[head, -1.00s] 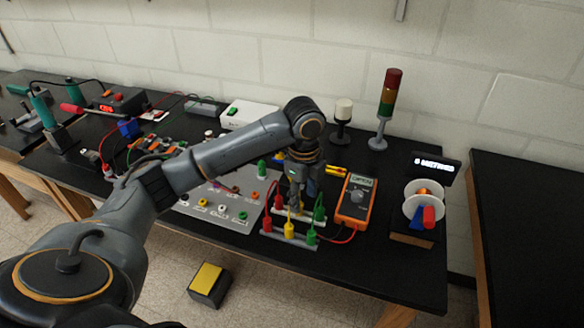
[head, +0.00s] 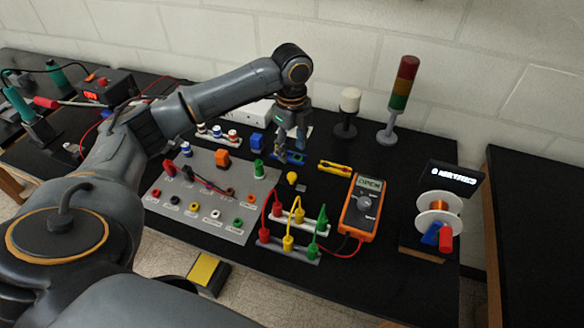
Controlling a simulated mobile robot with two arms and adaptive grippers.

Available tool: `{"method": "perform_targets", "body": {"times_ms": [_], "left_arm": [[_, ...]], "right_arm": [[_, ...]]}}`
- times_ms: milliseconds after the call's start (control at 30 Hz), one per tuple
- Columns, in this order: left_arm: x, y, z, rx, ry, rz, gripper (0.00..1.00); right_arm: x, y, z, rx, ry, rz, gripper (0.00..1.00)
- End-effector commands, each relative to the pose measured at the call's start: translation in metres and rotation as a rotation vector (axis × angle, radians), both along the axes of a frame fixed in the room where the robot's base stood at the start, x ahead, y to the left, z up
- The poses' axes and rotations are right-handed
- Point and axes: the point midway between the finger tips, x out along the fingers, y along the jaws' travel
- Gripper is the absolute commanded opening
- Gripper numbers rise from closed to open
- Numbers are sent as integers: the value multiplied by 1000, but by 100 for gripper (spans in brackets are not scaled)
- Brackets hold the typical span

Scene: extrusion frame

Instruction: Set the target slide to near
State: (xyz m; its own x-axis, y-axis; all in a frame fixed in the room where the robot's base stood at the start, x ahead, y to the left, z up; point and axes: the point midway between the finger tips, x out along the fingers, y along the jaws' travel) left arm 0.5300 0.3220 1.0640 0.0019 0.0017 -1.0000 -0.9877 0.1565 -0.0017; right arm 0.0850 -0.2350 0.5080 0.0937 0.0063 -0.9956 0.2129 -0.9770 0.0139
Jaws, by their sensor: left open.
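My left gripper (head: 291,148) points down with its jaws open. It is in the back middle of the black table, by a small blue part (head: 291,158) that lies low at its fingertips. The fingers partly cover that spot, and I cannot tell whether they touch the part. No label marks the target slide, and I cannot tell for sure whether this blue part belongs to it. My right gripper is not in view.
A grey panel (head: 185,222) with coloured sockets lies front left. Red, yellow and green plugs (head: 288,243) stand in front. An orange multimeter (head: 362,208), a spool (head: 438,218), a signal tower (head: 400,96) and a white-topped post (head: 348,110) stand to the right.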

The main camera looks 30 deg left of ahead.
Motion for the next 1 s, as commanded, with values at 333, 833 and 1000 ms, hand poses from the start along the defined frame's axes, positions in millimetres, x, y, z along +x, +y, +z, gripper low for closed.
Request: {"method": "perform_targets", "body": {"times_ms": [333,833,1000], "left_arm": [[-1,0,-71,1,3,0,49],[0,0,-99,1,-1,-1,49],[0,0,-99,1,-1,-1,28]], "right_arm": [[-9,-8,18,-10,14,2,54],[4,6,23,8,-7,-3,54],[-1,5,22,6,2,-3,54]]}}
